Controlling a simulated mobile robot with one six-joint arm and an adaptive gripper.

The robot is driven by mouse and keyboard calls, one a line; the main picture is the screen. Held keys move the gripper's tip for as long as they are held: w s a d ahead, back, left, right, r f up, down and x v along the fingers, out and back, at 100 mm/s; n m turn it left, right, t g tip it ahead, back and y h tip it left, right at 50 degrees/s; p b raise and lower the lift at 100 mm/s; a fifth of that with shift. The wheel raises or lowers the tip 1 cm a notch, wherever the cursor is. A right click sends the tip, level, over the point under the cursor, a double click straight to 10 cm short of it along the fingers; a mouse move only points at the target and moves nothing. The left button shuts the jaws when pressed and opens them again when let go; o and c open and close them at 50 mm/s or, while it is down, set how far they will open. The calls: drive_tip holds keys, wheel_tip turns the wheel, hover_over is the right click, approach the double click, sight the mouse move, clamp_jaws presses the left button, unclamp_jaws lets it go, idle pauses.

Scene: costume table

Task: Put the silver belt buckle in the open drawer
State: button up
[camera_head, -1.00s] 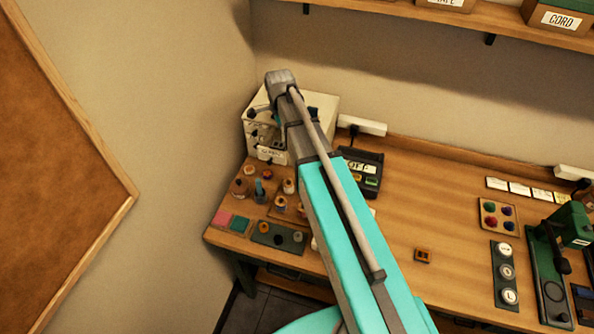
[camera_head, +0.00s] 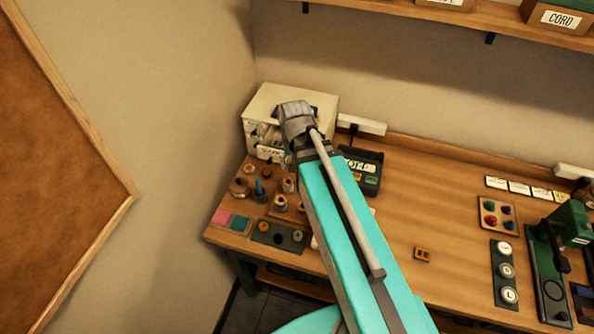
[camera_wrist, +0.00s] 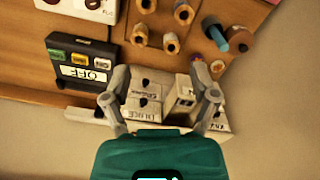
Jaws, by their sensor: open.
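The pale drawer cabinet (camera_head: 266,101) stands at the back left of the table. In the wrist view its labelled drawer fronts (camera_wrist: 144,103) lie below and between my fingers. One narrow drawer (camera_wrist: 184,90) seems to stick out beyond the others; I cannot see clearly into it. My gripper (camera_wrist: 158,68) is open over the cabinet front, with nothing visibly held between its fingers. In the head view my own wrist hides the gripper and part of the cabinet. I cannot make out the silver belt buckle in either current view.
A black box marked OFF (camera_head: 361,168) stands right of the cabinet. Several spools and bottles (camera_head: 265,187) crowd the table before it. A small orange-brown piece (camera_head: 423,254) lies alone mid-table, with bare wood around it. A shelf (camera_head: 440,20) runs above.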

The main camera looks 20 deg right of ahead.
drive_tip(key=s+n, duration=0.3)
idle(1.3)
